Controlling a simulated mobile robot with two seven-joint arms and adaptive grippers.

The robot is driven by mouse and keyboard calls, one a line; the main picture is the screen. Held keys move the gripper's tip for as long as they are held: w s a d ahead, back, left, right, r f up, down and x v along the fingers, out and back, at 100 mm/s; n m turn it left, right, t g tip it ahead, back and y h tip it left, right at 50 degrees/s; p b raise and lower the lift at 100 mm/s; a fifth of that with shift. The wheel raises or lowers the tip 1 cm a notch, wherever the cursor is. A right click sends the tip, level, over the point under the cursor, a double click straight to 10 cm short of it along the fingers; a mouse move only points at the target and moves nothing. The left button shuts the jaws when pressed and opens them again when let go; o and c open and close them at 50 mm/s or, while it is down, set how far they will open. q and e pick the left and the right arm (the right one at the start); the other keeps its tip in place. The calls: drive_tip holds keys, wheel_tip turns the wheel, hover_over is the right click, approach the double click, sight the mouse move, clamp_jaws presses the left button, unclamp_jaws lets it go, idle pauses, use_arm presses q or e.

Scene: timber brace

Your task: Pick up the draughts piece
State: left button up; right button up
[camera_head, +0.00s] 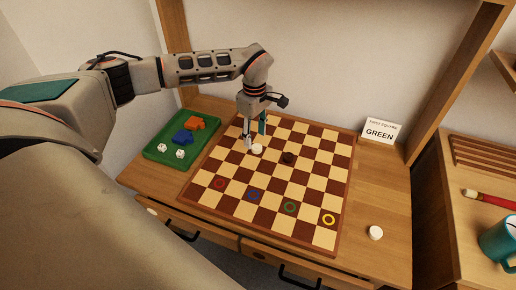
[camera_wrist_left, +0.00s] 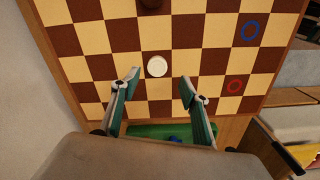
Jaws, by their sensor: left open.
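A white draughts piece (camera_head: 257,149) lies on the checkered board (camera_head: 187,192), towards its left back part. A dark draughts piece (camera_head: 289,158) stands on the board to its right. Another white piece (camera_head: 375,232) lies on the desk right of the board. My left gripper (camera_head: 254,140) is above the board close beside the white piece. In the left wrist view its open fingers (camera_wrist_left: 160,88) point towards the white piece (camera_wrist_left: 157,66), which lies just beyond the fingertips with nothing gripped. The dark piece (camera_wrist_left: 150,3) is cut off at the top edge. My right gripper is not in view.
A green tray (camera_head: 156,152) with dice and red and blue pieces stands left of the board. Coloured rings mark front squares. A teal mug (camera_head: 498,243) and a brush (camera_head: 488,199) are on the right.

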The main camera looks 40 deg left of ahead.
sight(257, 147)
use_arm(q)
drive_tip(key=f, duration=0.3)
drive_tip(key=f+b, duration=0.1)
drive_tip(key=f, duration=0.1)
drive_tip(key=shift+w+d, duration=0.1)
drive_tip(key=shift+w, duration=0.15)
drive_tip(key=c, duration=0.9)
drive_tip(key=shift+r, duration=0.15)
